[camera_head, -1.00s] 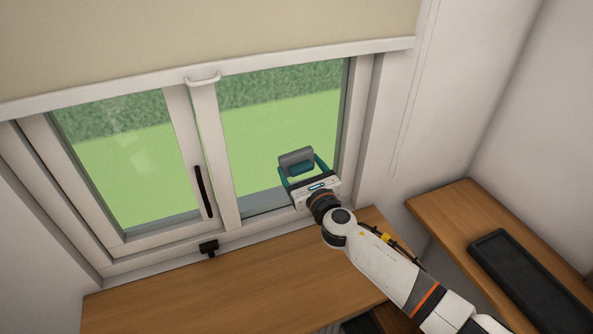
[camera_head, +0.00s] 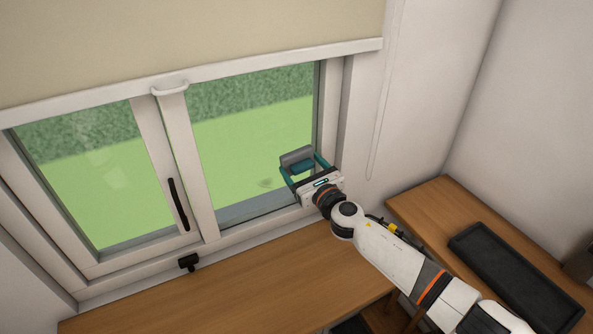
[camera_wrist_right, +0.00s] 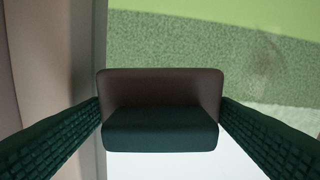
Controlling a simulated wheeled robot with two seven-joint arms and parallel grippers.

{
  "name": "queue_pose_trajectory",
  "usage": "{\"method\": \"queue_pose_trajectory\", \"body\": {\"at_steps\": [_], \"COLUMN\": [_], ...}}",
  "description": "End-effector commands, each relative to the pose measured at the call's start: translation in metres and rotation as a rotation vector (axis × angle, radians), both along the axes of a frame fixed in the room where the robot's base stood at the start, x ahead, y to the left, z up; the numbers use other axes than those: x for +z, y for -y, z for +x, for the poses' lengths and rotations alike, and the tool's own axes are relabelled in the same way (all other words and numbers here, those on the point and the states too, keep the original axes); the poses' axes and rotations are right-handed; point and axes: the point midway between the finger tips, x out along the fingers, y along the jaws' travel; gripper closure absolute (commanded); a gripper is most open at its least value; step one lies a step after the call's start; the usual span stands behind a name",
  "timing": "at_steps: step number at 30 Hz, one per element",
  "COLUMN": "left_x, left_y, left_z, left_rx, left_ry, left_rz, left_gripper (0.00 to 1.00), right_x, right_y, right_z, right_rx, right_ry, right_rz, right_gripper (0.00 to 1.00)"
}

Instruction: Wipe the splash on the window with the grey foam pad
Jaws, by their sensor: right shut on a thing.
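The grey foam pad (camera_head: 296,154) has a dark teal grip block (camera_head: 302,168). My right gripper (camera_head: 304,166) is shut on it, with one teal finger on each side. In the right wrist view the pad (camera_wrist_right: 160,86) sits between the fingers, its block towards the camera. The pad is at the right part of the right window pane (camera_head: 240,140); I cannot tell whether it touches the glass. My left gripper is out of view.
The window frame's right upright (camera_head: 328,110) is close beside the pad. A wooden bench top (camera_head: 230,280) lies below the window. A black tray (camera_head: 515,275) rests on another wooden top at the right. A black handle (camera_head: 178,204) is on the middle upright. Faint pale marks show on the left pane.

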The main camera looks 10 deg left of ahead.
Motion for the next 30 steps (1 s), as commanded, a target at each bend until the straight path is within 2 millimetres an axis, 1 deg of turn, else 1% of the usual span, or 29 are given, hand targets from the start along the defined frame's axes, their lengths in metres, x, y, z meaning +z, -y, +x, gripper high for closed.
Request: {"method": "queue_pose_trajectory", "body": {"at_steps": [8,15,24,30], "left_x": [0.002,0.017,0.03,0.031], "left_y": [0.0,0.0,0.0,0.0], "left_z": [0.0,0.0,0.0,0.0], "left_rx": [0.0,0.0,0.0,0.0], "left_ry": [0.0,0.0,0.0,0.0], "left_rz": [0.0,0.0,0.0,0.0], "left_gripper": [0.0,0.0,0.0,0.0], "right_x": [0.001,0.002,0.001,0.0], "right_y": [0.001,0.014,0.03,0.033], "right_z": [-0.002,-0.02,-0.044,-0.05], "right_rx": [0.0,0.0,0.0,0.0], "right_ry": [0.0,-0.002,-0.001,0.0], "right_rz": [0.0,-0.001,-0.001,0.0], "right_gripper": [0.41,0.41,0.41,0.41]}}
